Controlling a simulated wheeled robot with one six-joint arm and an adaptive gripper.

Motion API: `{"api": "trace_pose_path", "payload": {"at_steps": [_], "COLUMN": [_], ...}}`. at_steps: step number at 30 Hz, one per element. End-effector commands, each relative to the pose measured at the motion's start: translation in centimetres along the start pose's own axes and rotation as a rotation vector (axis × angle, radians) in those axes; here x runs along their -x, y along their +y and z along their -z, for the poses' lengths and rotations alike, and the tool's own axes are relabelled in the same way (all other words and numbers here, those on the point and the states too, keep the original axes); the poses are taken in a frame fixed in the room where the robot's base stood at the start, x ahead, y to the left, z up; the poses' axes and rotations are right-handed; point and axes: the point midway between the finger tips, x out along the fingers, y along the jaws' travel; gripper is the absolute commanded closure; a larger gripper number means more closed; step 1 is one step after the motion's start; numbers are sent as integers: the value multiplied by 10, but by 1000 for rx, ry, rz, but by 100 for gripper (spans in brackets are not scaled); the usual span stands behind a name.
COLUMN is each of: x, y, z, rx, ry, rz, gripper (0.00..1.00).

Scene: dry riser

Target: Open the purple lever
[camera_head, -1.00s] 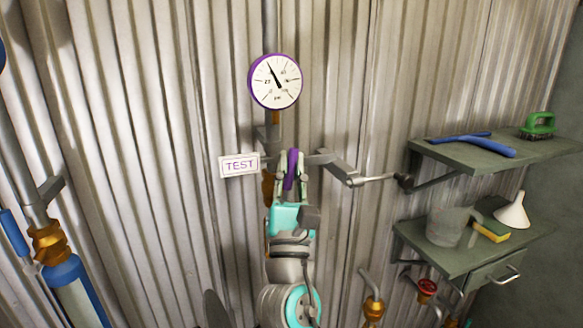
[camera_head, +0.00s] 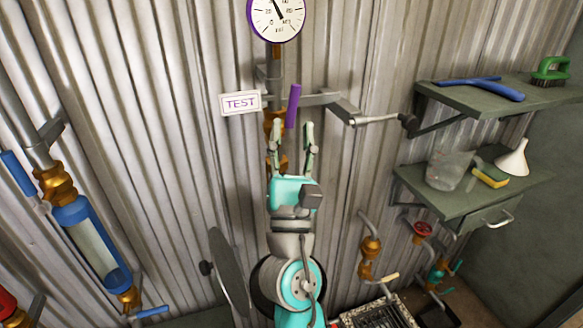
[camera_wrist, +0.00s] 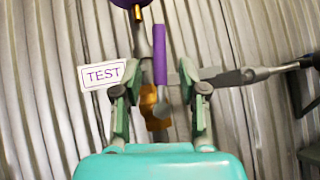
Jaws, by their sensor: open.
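The purple lever (camera_head: 293,106) stands upright on the brass valve of the vertical pipe, just right of the TEST sign (camera_head: 240,103). In the wrist view the purple lever (camera_wrist: 160,54) rises beyond the fingertips, in line with the gap between them. My gripper (camera_head: 292,130) is open and empty, its fingers pointing up the wall below the lever. In the wrist view the open fingers (camera_wrist: 160,90) stand either side of the brass valve (camera_wrist: 156,108). Whether anything touches the lever cannot be told.
A purple-rimmed gauge (camera_head: 277,14) sits above the lever. A grey bracket arm (camera_head: 345,110) reaches right from the pipe. Shelves (camera_head: 480,98) with tools stand at the right. A blue-ended sight glass (camera_head: 93,245) is at the left.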

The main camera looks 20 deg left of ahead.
Motion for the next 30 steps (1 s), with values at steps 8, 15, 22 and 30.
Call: {"api": "trace_pose_path", "payload": {"at_steps": [8, 15, 22, 30], "x": [46, 62, 64, 76], "y": [0, 1, 0, -10], "z": [1, 0, 0, 10], "rx": [2, 0, 0, -41], "ry": [3, 1, 0, 31], "rz": [-1, -1, -1, 1], "gripper": [58, 58, 58, 58]}}
